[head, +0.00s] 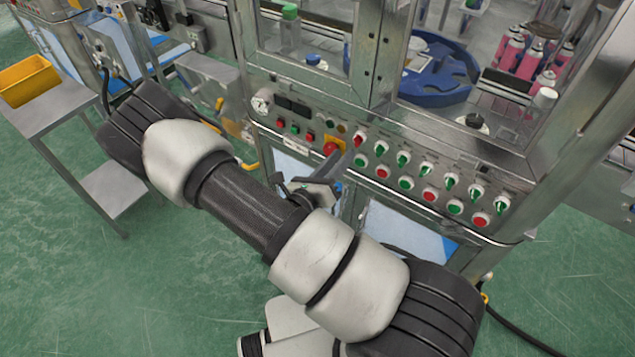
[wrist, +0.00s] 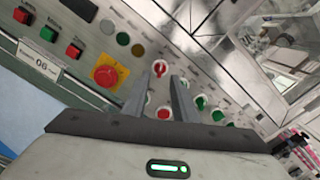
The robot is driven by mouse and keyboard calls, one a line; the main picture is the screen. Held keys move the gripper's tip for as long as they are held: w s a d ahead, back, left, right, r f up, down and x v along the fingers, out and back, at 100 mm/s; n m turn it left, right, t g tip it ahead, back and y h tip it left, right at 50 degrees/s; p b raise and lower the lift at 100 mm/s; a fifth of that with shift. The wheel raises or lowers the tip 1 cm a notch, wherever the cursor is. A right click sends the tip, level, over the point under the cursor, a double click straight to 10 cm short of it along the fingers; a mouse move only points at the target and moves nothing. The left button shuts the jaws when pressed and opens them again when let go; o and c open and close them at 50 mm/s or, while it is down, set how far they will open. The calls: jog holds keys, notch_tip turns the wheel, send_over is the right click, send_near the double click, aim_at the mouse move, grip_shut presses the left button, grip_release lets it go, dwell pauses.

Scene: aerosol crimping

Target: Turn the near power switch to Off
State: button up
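A control panel (head: 300,120) runs along the front of the steel machine. It bears several switches, and their labels are too small to read, so I cannot tell for sure which one is the power switch. A red-handled rotary switch (head: 358,139) on a white base sits at the left end of the upper row. It also shows in the wrist view (wrist: 159,68), just beyond my fingertips. My gripper (head: 347,163) points at the panel. In the wrist view my gripper (wrist: 168,80) has its two fingers apart with nothing held between them. Contact with the switch cannot be made out.
A red emergency stop on a yellow plate (wrist: 106,73) sits left of my fingers. Green-handled switches (head: 403,158) and round red and green buttons (head: 382,172) crowd the right. A yellow bin (head: 28,80) stands on a side table at left. Open green floor lies in front.

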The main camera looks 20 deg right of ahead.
jog(key=v, duration=1.1)
jog(key=shift+s+a, duration=0.15)
jog(key=shift+s, duration=0.05)
jog(key=s+d+r+m+g+y+p, duration=0.2)
jog(key=s+d+r+m+g+p, duration=0.15)
jog(key=r+m+g, duration=0.4)
jog(key=s+d+r+m+g+y+p, duration=0.2)
jog(key=s+r+m+g, duration=0.3)
jog(key=r+m, duration=0.55)
jog(key=s+a+r+m+t+y+p, duration=0.2)
jog(key=r+m+y, duration=0.3)
jog(key=r, duration=0.5)
jog(key=s+a+r+m+t+y+p, duration=0.2)
jog(key=a+r+m+t+y, duration=0.2)
jog(key=r+m, duration=0.4)
jog(key=shift+r+m+t+y+p, duration=0.35)
jog(key=shift+r+t+y, duration=0.25)
jog(key=shift+r, duration=0.4)
